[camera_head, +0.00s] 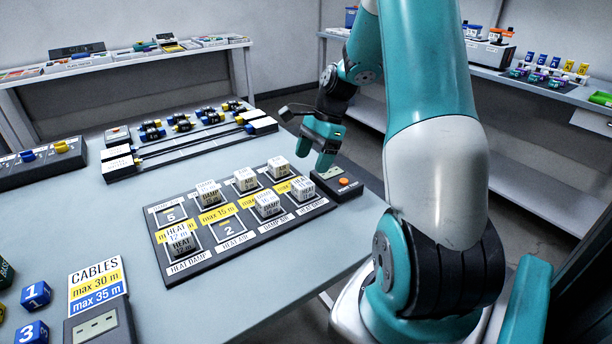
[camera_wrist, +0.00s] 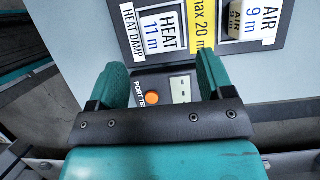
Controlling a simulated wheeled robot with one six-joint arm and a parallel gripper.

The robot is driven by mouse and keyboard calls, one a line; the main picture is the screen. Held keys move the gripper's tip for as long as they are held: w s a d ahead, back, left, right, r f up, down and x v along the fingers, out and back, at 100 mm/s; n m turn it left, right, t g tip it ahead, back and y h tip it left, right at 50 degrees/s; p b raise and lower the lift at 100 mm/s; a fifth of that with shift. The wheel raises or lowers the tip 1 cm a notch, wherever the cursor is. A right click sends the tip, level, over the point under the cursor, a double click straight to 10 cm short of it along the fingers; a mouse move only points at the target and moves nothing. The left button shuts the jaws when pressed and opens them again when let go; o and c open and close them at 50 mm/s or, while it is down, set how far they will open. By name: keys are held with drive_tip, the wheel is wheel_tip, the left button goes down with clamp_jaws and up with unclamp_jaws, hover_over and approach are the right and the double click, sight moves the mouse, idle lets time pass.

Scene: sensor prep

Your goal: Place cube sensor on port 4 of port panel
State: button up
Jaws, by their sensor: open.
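The port panel (camera_head: 232,240) is a dark board on the table with two rows of numbered ports. White cube sensors sit in most ports: a HEAT 12 m cube (camera_head: 180,240) at the front left, DAMP cubes (camera_head: 208,192) and (camera_head: 267,206), an AIR cube (camera_head: 246,178), and a HEAT cube (camera_head: 302,189) at the right end. Ports 5 (camera_head: 170,215) and 2 (camera_head: 229,230) are bare; a number 4 is not readable. In the wrist view a HEAT 11 m cube (camera_wrist: 165,34) and an AIR 9 m cube (camera_wrist: 247,20) show. My gripper (camera_head: 322,148) is open and empty above the port tester; it also shows in the wrist view (camera_wrist: 162,72).
The port tester (camera_head: 334,176), a dark box with an orange button (camera_wrist: 152,98), adjoins the panel's right end. Blue numbered cubes (camera_head: 36,295) and a CABLES sign (camera_head: 97,282) lie front left. A railed rack (camera_head: 190,140) stands behind the panel. Shelves (camera_head: 120,65) line the walls.

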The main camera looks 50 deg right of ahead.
drive_tip(key=s+a+r+n, duration=0.1)
drive_tip(key=a+r+n, duration=0.45)
drive_tip(key=a, duration=0.45)
drive_tip(key=a+r+n, duration=0.5)
drive_tip(key=a+n, duration=0.2)
drive_tip(key=a, duration=0.3)
drive_tip(key=s+a+r+n+g, duration=0.1)
drive_tip(key=s+a+r+n, duration=0.1)
drive_tip(key=s+a+n, duration=1.3)
drive_tip(key=shift+s+r+n, duration=0.3)
drive_tip(key=shift+s+n, duration=0.05)
drive_tip(key=shift+s, duration=0.05)
drive_tip(key=shift+a, duration=0.1)
drive_tip(key=shift+c, duration=0.2)
